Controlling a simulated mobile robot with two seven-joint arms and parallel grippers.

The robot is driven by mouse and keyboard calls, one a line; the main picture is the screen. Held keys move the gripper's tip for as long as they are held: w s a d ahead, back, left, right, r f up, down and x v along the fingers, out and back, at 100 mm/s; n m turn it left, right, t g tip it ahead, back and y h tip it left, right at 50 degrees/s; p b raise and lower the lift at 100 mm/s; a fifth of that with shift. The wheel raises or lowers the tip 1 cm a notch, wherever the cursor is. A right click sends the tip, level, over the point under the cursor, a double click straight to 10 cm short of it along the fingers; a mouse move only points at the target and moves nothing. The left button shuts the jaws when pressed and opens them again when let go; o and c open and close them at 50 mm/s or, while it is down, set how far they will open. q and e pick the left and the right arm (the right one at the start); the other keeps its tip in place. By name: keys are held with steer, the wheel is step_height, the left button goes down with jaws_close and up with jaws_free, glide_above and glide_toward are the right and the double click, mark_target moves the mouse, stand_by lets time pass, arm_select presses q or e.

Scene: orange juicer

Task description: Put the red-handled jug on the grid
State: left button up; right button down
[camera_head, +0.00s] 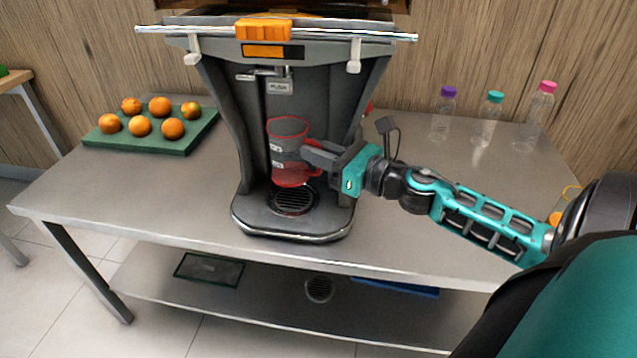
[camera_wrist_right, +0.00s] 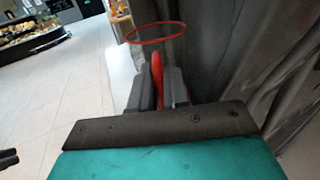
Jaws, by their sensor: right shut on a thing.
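The jug (camera_head: 289,150) is clear with a red rim and red base, and it is upright inside the juicer's bay. My right gripper (camera_head: 309,156) comes in from the right and is shut on the jug's red handle. In the right wrist view the red handle (camera_wrist_right: 158,75) stands between the two dark fingers, with the red rim (camera_wrist_right: 155,32) beyond. The round black grid (camera_head: 293,200) is in the juicer's base, just below the jug. The jug's bottom appears a little above the grid; I cannot tell whether they touch. My left gripper is not in view.
The grey juicer (camera_head: 225,110) stands on a steel table (camera_head: 180,190). Its side walls flank the jug closely. A green board (camera_head: 155,145) with several oranges is on the left. Several capped bottles (camera_head: 487,120) stand at the back right. The table's front left is clear.

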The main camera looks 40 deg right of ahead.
mark_target(307, 176)
step_height(307, 176, down, 4)
steer(key=shift+w+d+r+b, duration=0.1)
steer(key=shift+r+b, duration=0.15)
steer(key=shift+b, duration=0.5)
step_height(307, 176, down, 4)
steer(key=shift+r+b, duration=0.25)
steer(key=shift+b, duration=0.65)
steer(key=shift+w+d+f, duration=0.1)
steer(key=shift+w+d, duration=0.05)
steer(key=c, duration=1.4)
jaws_free()
